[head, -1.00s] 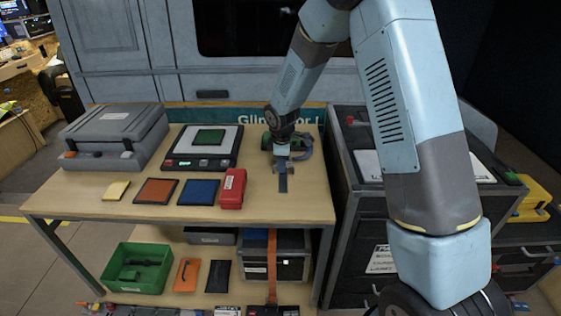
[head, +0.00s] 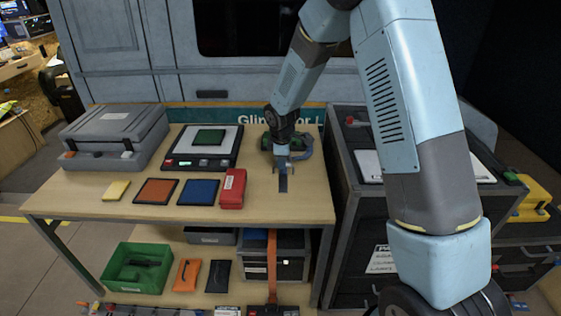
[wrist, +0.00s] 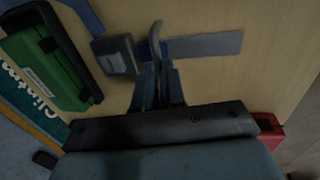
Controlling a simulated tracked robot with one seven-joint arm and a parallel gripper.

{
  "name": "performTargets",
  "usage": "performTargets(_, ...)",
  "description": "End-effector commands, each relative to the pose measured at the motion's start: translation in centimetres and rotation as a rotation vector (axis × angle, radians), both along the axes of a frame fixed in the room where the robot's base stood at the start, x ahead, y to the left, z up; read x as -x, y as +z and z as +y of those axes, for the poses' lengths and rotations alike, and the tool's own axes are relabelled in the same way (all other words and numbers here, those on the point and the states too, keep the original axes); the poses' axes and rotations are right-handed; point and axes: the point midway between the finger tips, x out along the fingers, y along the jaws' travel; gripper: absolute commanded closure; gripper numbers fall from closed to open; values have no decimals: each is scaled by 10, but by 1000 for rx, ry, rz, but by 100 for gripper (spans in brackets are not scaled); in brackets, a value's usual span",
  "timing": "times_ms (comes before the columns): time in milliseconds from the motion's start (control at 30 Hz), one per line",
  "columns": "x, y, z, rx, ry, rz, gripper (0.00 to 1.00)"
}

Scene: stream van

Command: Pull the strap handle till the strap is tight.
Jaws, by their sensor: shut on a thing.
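My gripper (wrist: 157,82) is shut on a thin grey curved piece, apparently the strap handle (wrist: 156,38), which stands up between the fingertips in the wrist view. Beside it are a square grey block (wrist: 118,56) and a flat grey plate (wrist: 208,45) on the tabletop. A short blue bit of strap (wrist: 145,51) shows between block and plate. In the head view my gripper (head: 282,166) is low over the right part of the table, just behind the plate (head: 283,185). My fingers hide most of the handle there, and how tight the strap is cannot be told.
A red case (head: 232,188) is to the left, with blue and orange pads beyond. A dark cabinet (head: 350,170) stands right of the table. The table's front strip (head: 270,213) is clear.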

Motion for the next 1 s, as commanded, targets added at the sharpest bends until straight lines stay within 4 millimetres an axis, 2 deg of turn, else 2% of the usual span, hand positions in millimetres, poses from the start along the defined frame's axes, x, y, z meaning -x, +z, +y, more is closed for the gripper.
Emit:
performTargets(833, 0, 1, 0, 0, 0, -2, 100)
performTargets(933, 10, 1, 1, 0, 1, -1, 100)
performTargets(1000, 23, 1, 1, 1, 1, 1, 100)
